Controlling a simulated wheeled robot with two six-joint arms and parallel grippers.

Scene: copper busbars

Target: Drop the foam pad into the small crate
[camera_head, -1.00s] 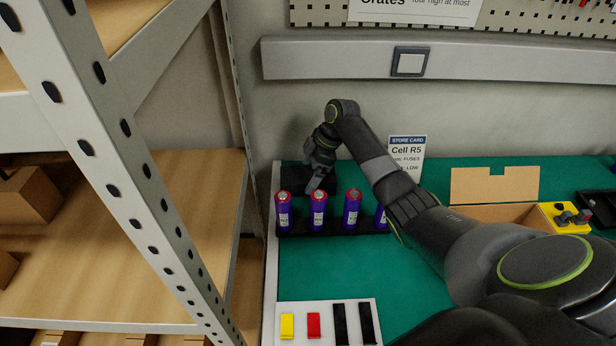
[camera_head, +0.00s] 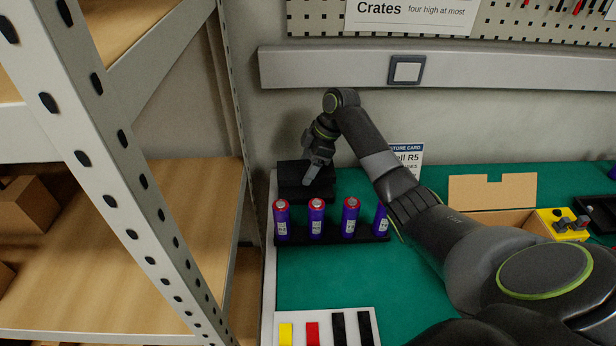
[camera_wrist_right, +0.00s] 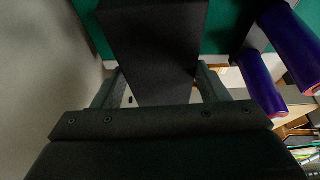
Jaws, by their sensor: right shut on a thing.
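My right gripper (camera_head: 312,180) reaches down at the back left corner of the bench, behind the row of purple cells. It is shut on a black block-like piece, which I take to be the foam pad (camera_head: 290,177). In the right wrist view the black pad (camera_wrist_right: 155,50) stands between the two fingers (camera_wrist_right: 158,88) and extends beyond them. Its lower part in the head view is partly hidden by the cells and the gripper. I cannot make out a small crate with certainty. My left gripper is not in view.
Several purple cells with red tops (camera_head: 316,218) stand in a black holder (camera_head: 335,238) just in front. A store card (camera_head: 408,158) stands behind my arm. A cardboard box (camera_head: 492,190), yellow device (camera_head: 562,224) and black tray (camera_head: 600,212) are at right. A shelf post is left.

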